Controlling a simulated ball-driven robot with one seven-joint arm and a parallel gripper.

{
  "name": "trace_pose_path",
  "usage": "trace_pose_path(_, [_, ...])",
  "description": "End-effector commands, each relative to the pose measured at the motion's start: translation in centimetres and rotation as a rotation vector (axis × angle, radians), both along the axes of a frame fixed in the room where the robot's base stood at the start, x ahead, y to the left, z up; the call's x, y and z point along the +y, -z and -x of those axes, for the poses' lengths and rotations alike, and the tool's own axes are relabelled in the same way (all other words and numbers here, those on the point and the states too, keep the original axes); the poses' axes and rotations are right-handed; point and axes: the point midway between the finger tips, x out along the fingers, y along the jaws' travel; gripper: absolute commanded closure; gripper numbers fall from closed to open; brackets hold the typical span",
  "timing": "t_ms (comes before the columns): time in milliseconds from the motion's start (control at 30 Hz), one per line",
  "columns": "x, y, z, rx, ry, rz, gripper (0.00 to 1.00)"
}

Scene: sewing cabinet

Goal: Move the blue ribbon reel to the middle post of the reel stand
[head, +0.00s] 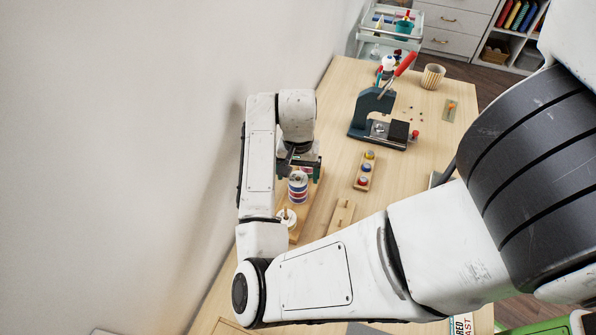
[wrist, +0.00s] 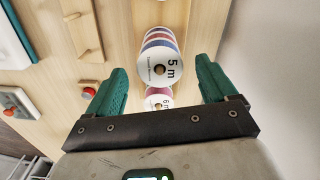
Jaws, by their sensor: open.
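A stack of ribbon reels (head: 298,188) with blue, red and white bands stands on the wooden reel stand (head: 301,227), below my gripper (head: 300,166). In the wrist view the stack shows a white top face marked "5 m" (wrist: 160,68) with blue and reddish bands behind it. A reel marked "6 m" (wrist: 158,98) with a pinkish edge shows nearer the gripper's base. My gripper (wrist: 160,80) is open, with its green fingers on either side of the reels and nothing held. A post with a white disc (head: 287,218) is at the stand's near end.
A wall runs along the left. To the right are a wooden holder with coloured buttons (head: 366,170), a wooden rack (head: 341,216) and a dark green press (head: 375,115). A ribbed cup (head: 432,76) stands farther back. Bare bench lies between these things.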

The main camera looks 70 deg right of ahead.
Motion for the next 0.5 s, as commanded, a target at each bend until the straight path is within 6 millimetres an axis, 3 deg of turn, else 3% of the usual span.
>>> trace_pose_path(267, [-0.1, -1.2, 0.0, -0.001, 0.002, 0.001, 0.15])
trace_pose_path(500, [0.0, -5.8, -0.1, -0.005, 0.004, 0.0, 0.15])
